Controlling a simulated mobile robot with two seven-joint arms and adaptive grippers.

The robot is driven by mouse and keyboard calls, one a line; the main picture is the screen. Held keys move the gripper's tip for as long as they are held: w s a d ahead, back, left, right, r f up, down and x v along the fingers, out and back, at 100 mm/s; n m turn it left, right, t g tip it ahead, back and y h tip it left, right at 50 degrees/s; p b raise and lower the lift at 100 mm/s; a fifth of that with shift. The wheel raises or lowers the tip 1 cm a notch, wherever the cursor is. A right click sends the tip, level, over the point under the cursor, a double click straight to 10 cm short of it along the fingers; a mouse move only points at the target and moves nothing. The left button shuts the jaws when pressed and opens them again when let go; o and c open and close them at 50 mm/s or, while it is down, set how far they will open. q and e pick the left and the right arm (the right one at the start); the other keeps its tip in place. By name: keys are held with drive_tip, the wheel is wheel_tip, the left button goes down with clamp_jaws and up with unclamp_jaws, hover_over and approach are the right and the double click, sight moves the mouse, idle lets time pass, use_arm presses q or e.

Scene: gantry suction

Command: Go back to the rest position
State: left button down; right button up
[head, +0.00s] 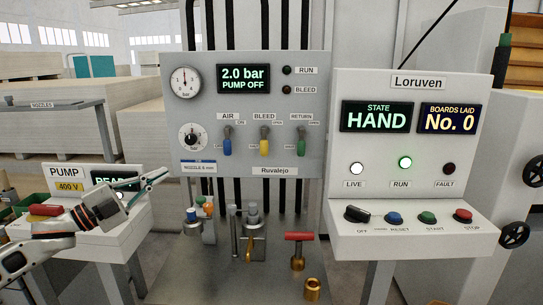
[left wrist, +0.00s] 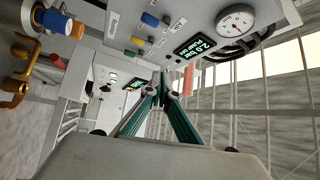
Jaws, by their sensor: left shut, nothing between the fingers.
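My left gripper (head: 160,176) is in the lower left of the head view, in front of the pump box (head: 66,172) and its partly covered green display. Its fingers are shut and empty. In the left wrist view the fingertips (left wrist: 163,82) meet at the centre, with the grey panel and its display beyond them. My right gripper is in neither view.
The grey Ruvalejo panel (head: 310,120) reads 2.0 bar, PUMP OFF. Valves and brass fittings (head: 297,262) stand below it. The white Loruven console (head: 410,215) reads HAND, No. 0, its RUN lamp green. A nozzle shelf (head: 50,104) and stacked boards stand left.

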use_arm(q)
drive_tip(key=s+d+f+n+y, duration=0.2)
drive_tip(key=s+d+f+n, duration=0.15)
drive_tip(key=f, duration=0.55)
drive_tip(key=s+d+f+n+y, duration=0.1)
drive_tip(key=s+d+f+n, duration=0.25)
drive_tip(key=f, duration=0.65)
drive_tip(key=s+d+f+n+y, duration=0.2)
drive_tip(key=s+d+f+n, duration=0.15)
drive_tip(key=f, duration=0.55)
drive_tip(key=s+a+f+n+g+y, duration=0.2)
drive_tip(key=s+f+n+y, duration=0.5)
drive_tip(key=s+f, duration=1.5)
drive_tip(key=s+n+g, duration=0.1)
drive_tip(key=s+n, duration=0.1)
drive_tip(key=shift+s+a+f+g, duration=0.2)
drive_tip(key=shift+s+f+g, duration=0.1)
drive_tip(key=shift+s+f, duration=0.05)
drive_tip(key=shift+n, duration=0.25)
